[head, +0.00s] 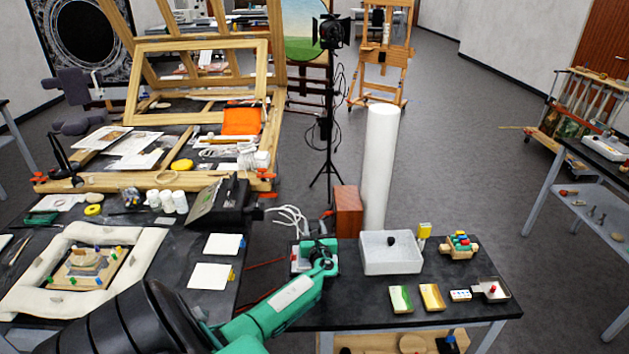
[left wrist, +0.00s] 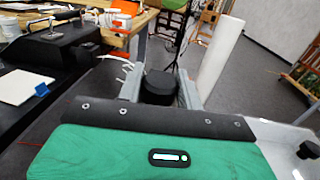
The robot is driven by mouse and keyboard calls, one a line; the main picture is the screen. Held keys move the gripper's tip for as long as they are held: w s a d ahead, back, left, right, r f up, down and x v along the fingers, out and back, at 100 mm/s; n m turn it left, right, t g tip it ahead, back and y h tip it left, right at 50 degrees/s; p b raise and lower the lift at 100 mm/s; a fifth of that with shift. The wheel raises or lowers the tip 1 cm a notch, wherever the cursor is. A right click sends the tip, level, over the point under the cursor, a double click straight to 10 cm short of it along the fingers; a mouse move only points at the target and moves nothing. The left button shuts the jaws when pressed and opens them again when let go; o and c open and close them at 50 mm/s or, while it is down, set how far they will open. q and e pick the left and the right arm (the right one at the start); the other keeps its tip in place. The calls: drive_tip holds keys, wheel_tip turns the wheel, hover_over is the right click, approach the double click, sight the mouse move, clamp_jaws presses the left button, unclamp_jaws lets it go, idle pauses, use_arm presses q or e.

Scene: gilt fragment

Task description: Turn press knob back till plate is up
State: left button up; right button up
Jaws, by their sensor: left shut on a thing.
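The black press knob (left wrist: 160,86) stands between the two grey fingers of my left gripper (left wrist: 160,98) in the left wrist view. The gripper is shut on it. In the head view my left gripper (head: 320,258) reaches the left part of the small dark table, over the press (head: 299,262). Only a pale edge of the press shows there, beside the green wrist. The knob is hidden in that view. The plate of the press is hidden in both views, so its height cannot be told. My right gripper is not in view.
A white open box (head: 372,266) with a black knob (head: 391,241) stands right of my gripper. A tall white cylinder (head: 379,165) and a reddish-brown block (head: 348,211) stand behind. A gap separates this table from the left one.

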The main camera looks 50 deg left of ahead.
use_arm(q)
drive_tip(key=shift+n+g+y, duration=0.3)
drive_tip(key=shift+n+g, duration=0.1)
drive_tip(key=shift+g, duration=0.1)
drive_tip(key=o, duration=1)
drive_tip(key=shift+s+d+f, duration=0.1)
drive_tip(key=shift+s+d, duration=0.15)
drive_tip(key=shift+d, duration=0.25)
drive_tip(key=b+v, duration=0.3)
drive_tip(key=v, duration=0.9)
drive_tip(key=shift+s+d+b, duration=0.2)
drive_tip(key=shift+d+b, duration=0.1)
drive_tip(key=shift+b, duration=0.05)
